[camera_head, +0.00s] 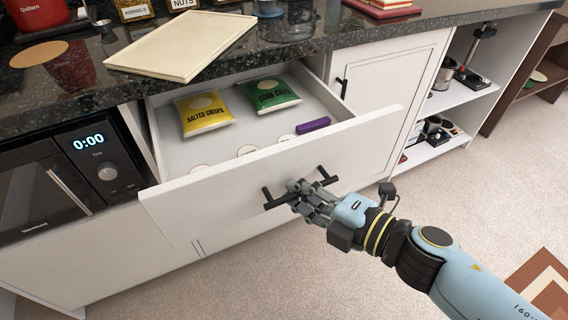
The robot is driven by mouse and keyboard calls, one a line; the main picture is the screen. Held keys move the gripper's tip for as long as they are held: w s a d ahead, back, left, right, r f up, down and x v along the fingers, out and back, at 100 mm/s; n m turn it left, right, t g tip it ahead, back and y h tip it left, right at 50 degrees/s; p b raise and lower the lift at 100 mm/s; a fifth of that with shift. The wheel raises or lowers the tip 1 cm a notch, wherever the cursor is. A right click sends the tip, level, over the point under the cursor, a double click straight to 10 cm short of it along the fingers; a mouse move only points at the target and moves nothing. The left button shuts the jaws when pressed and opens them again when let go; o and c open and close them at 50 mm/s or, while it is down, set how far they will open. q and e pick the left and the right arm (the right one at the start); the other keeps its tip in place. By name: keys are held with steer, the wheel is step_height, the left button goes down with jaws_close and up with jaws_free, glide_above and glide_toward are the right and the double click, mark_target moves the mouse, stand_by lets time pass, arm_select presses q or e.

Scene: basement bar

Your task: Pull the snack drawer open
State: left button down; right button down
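The snack drawer (255,178) is white and stands pulled well out from the cabinet under the counter. Inside lie a yellow salted crisps bag (203,113), a green crisps bag (269,94), a purple box (313,125) and several pale round coasters (247,151) near the front. The black bar handle (270,198) is on the drawer front. My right gripper (302,193) is at the middle of the handle, its fingers closed around the bar. The fingers hide the middle of the bar. My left gripper is not in view.
A dark stone counter (285,52) runs above, with a cream tray (181,46) near its edge. A microwave (55,185) sits left of the drawer. A closed cabinet door (386,92) and open shelves (455,95) are on the right.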

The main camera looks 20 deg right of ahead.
steer(key=shift+s+r, duration=0.1)
steer(key=shift+s, duration=1.9)
steer(key=c, duration=1.4)
jaws_free()
steer(key=v, duration=1.2)
